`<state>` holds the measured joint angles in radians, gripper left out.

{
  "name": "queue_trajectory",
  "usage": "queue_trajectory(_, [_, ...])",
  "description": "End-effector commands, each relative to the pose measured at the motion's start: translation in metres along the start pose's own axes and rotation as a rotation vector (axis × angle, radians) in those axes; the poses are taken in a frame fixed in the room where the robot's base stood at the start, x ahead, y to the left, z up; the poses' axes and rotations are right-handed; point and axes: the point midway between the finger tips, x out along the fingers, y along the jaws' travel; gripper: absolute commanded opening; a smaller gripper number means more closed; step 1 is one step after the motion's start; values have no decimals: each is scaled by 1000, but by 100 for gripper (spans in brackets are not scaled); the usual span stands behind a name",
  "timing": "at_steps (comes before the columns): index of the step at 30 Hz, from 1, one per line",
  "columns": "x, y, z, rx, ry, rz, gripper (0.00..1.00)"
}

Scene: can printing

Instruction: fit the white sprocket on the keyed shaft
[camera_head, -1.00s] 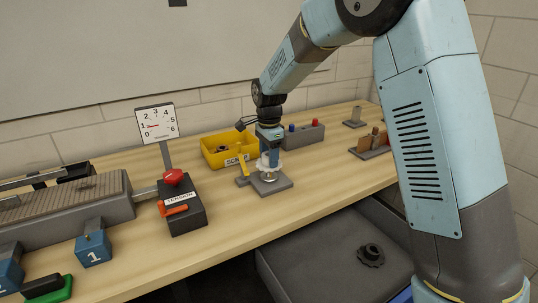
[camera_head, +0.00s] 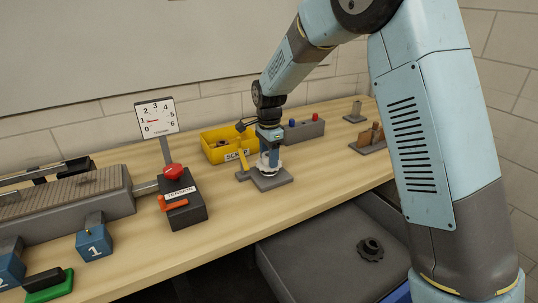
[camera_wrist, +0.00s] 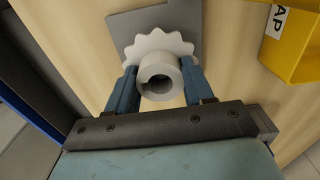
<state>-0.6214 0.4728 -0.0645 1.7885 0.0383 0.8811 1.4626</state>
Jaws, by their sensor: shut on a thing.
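The white sprocket (camera_wrist: 146,45) is toothed, with a round hub that has a keyway notch in its bore. My gripper (camera_wrist: 160,88) is shut on the hub, one blue finger on each side. In the head view my gripper (camera_head: 269,150) points down and holds the sprocket (camera_head: 264,168) roughly level over the grey base plate (camera_head: 280,182). The keyed shaft is hidden by the sprocket and fingers. I cannot tell whether the shaft is inside the bore or how the key lines up.
A grey block with blue and red knobs (camera_head: 303,130) is behind right. The tension box (camera_head: 183,208) is left. A dark sprocket (camera_head: 370,249) lies on the lower grey surface.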

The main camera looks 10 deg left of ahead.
Motion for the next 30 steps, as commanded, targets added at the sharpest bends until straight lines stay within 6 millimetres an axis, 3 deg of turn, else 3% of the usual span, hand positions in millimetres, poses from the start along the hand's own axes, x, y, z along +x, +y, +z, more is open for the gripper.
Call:
queue_trajectory(29, [20,0,0,0,0,0,18])
queue_trajectory(30, [20,0,0,0,0,0,55])
